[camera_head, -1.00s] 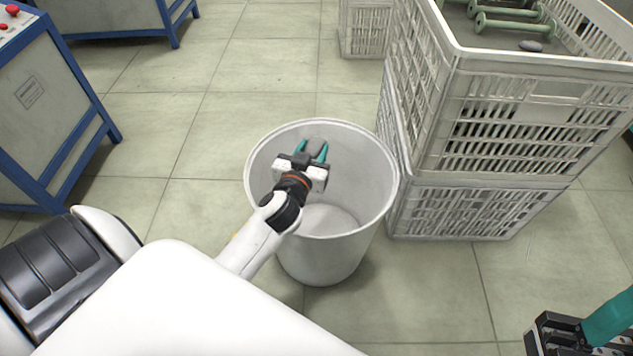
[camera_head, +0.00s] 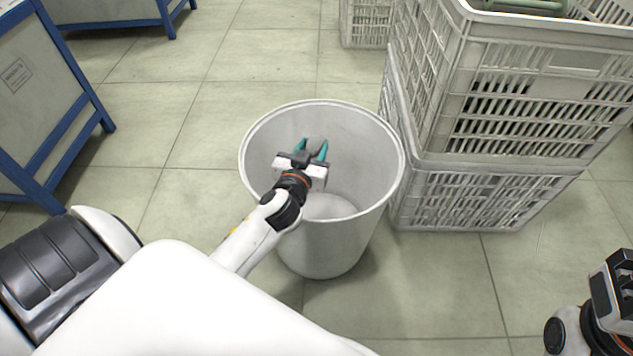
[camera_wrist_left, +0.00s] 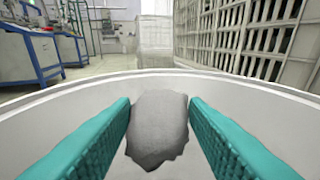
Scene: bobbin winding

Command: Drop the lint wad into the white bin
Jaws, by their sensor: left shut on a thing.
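The lint wad (camera_wrist_left: 158,128) is a grey, ragged lump between the teal fingers of my left gripper (camera_wrist_left: 160,118) in the left wrist view. The left gripper (camera_head: 312,150) is shut on it, and the wad (camera_head: 316,143) shows small and grey between the fingertips in the head view. The white bin (camera_head: 325,245) stands on the floor, upright and open at the top. The gripper and wad are over the bin's opening, inside its rim as seen from above. The wrist view shows the far rim (camera_wrist_left: 60,95) beyond the wad. My right gripper (camera_head: 622,285) is partly in view at the lower right; its fingers are hard to make out.
Stacked white plastic crates (camera_head: 490,195) stand right of the bin, close to its rim. A blue-framed cabinet (camera_head: 45,130) is at the left. Another crate (camera_head: 366,25) stands at the back. The tiled floor (camera_head: 420,295) in front is clear.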

